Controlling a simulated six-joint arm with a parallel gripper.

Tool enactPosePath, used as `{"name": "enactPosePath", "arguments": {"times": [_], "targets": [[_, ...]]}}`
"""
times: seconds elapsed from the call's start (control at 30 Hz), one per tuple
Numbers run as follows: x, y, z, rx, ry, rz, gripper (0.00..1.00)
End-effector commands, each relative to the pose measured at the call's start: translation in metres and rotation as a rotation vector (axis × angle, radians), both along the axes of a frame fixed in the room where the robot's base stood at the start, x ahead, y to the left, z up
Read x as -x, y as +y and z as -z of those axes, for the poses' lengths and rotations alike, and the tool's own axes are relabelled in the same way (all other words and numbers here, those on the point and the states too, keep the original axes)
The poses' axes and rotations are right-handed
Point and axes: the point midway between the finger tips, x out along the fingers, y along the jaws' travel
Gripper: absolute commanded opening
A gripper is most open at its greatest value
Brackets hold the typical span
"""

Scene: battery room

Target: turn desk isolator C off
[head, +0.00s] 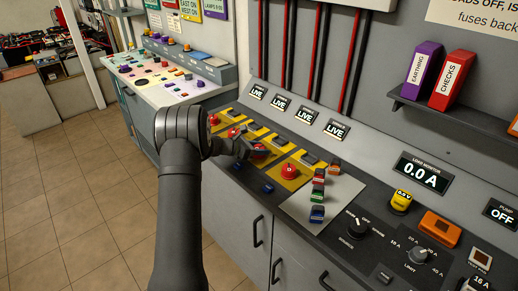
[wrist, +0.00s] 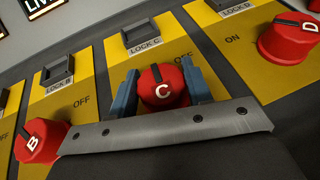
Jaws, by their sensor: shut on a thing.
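Isolator C is a red knob (wrist: 162,92) with a white C, on a yellow plate (wrist: 118,58) under a block marked LOCK C. In the wrist view the blue fingers of my gripper (wrist: 160,88) stand on either side of it and are shut on it. A dark mark shows at the knob's upper edge, pointing up the plate. OFF is printed on the plate to the upper right of the knob; any ON label is hidden. In the head view my gripper (head: 248,149) is over the row of isolators and mostly covers knob C.
Red knob B (wrist: 38,142) is left of my gripper and red knob D (wrist: 288,40) right; D also shows in the head view (head: 289,171). A grey plate with coloured switches (head: 317,194) lies further right. Several LIVE displays (head: 336,129) line the back. Tiled floor is clear at left.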

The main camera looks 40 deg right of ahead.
Motion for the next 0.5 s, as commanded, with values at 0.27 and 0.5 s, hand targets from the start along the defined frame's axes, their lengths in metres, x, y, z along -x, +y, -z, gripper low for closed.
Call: {"name": "enactPosePath", "arguments": {"times": [0.27, 0.5], "targets": [[-0.0006, 0.0, 0.0012, 0.001, 0.001, 0.166, 0.23], [-0.0006, 0.0003, 0.0016, 0.0, 0.001, 0.381, 0.22]]}}
